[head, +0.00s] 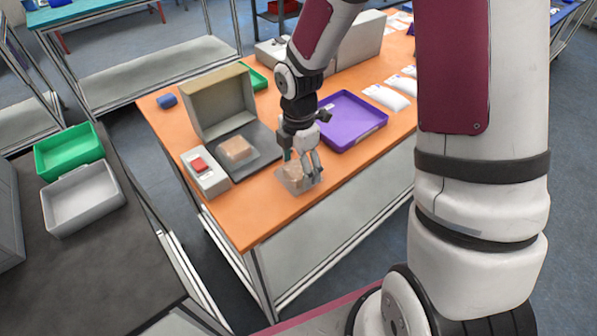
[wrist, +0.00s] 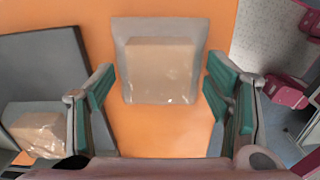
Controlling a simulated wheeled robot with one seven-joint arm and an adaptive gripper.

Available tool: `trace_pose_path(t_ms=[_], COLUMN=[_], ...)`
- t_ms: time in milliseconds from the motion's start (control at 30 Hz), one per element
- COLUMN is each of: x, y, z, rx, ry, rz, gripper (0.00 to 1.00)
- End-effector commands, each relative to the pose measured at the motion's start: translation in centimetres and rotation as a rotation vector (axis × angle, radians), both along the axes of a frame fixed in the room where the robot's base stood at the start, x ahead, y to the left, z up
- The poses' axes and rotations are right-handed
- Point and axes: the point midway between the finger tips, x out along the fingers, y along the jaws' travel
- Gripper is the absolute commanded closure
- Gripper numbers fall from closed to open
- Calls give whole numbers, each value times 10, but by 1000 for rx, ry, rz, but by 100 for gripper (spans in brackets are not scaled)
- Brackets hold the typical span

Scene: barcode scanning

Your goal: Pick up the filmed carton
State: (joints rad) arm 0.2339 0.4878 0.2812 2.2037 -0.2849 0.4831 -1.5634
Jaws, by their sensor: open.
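A tan carton in clear film (head: 291,180) lies on the orange table near its front edge, and it also shows in the wrist view (wrist: 160,72). The film spreads past the carton's sides. My gripper (head: 307,171) is open and points down at this carton, partly hiding it in the head view. In the wrist view the teal-padded fingers (wrist: 159,82) stand apart on the left and right of the carton, with visible gaps. I cannot tell the exact height between them. A second filmed carton (head: 236,150) sits on a dark plate, at lower left in the wrist view (wrist: 38,132).
The dark plate (head: 262,138) has a khaki upright panel (head: 215,102) behind it and a grey box with a red button (head: 200,164) beside it. A purple tray (head: 350,122) and white packets (head: 386,96) lie behind my gripper. The table's front corner is bare.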

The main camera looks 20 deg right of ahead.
Motion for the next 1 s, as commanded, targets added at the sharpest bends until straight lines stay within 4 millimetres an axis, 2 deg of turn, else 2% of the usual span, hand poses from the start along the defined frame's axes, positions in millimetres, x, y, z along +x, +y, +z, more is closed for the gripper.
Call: trace_pose_path(t_ms=[33,67,200,300,733,867,1000], x=[0,0,0,0,1,1,1], y=[0,0,0,0,0,0,-1], z=[0,0,0,0,7,19,40], rx=[0,0,0,0,1,1,0], ry=[0,0,0,0,-2,-4,-4], rz=[0,0,0,0,-1,-2,-2], gripper=[28,33,65,83,83,83,83])
